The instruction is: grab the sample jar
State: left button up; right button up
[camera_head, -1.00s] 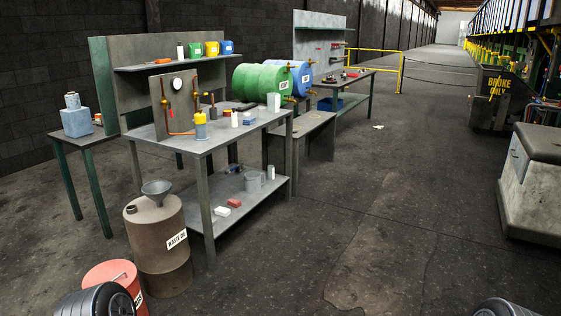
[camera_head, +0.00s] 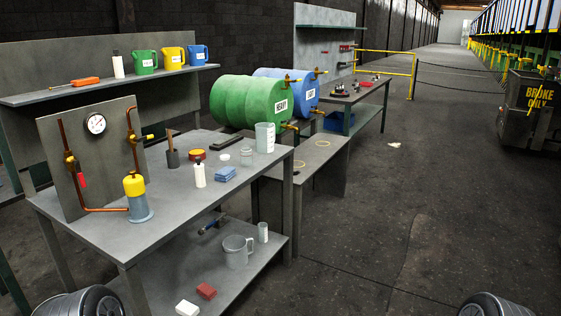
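A small clear jar (camera_head: 247,156), which looks like the sample jar, stands on the grey workbench top (camera_head: 180,195) near its right end. It is just left of a taller clear measuring beaker (camera_head: 265,138). A low, pale round piece (camera_head: 224,157), possibly a lid, lies to its left. Neither of my grippers shows. Only rounded dark parts of my own arms are at the bottom left and bottom right corners.
A white bottle (camera_head: 200,176), blue cloths (camera_head: 225,174) and a red-rimmed tin (camera_head: 196,155) stand near the jar. A gauge panel (camera_head: 95,150) rises at the bench's left. The green drum (camera_head: 248,102) lies behind. Open floor (camera_head: 370,220) extends to the right.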

aim_at(247, 153)
jog(key=i+z, duration=0.1)
jog(key=i, duration=0.35)
jog(key=i+j+z, duration=0.15)
jog(key=i, duration=0.3)
jog(key=i+j+z, duration=0.1)
jog(key=i, duration=0.35)
jog(key=i+j+z, duration=0.15)
jog(key=i, duration=0.3)
jog(key=i+j+z, duration=0.1)
jog(key=i, duration=0.35)
jog(key=j, duration=0.1)
